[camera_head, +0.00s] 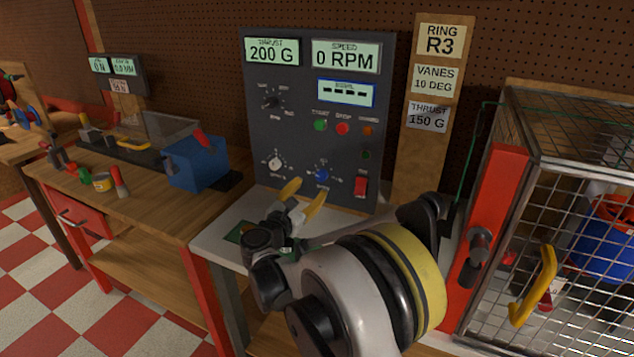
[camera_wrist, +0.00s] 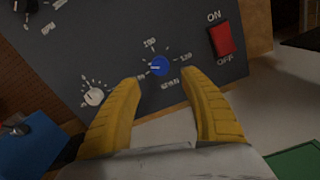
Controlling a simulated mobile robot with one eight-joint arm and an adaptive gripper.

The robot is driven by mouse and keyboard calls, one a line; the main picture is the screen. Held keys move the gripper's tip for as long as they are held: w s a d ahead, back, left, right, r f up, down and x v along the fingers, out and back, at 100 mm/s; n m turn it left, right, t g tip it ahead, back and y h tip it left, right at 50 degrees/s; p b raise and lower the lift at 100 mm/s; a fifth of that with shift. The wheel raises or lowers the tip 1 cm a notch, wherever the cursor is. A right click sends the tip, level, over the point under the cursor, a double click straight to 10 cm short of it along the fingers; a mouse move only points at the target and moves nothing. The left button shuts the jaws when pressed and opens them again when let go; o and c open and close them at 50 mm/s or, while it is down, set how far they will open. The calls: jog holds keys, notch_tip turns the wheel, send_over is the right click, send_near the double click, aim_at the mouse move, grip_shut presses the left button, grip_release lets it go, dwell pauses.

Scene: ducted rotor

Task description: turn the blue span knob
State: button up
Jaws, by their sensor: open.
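The blue span knob (camera_head: 322,175) is on the lower part of the dark grey control panel (camera_head: 290,115). In the wrist view the blue knob (camera_wrist: 159,66) sits between and just beyond my fingertips, with a white pointer mark and a printed scale around it. My gripper (camera_head: 305,190) has two yellow fingers, spread apart and empty, just in front of and below the knob. In the wrist view the gripper (camera_wrist: 165,90) is open around the line to the knob. I see no clear contact with it.
A white knob (camera_head: 276,162) is left of the blue knob; a red rocker switch (camera_head: 360,187) is at its right. The panel displays read 200 G and 0 RPM. A wire-mesh cage (camera_head: 570,220) with a red post stands at the right. A workbench (camera_head: 150,195) is at the left.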

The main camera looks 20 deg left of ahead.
jog(key=s, duration=0.5)
jog(key=shift+a, duration=0.15)
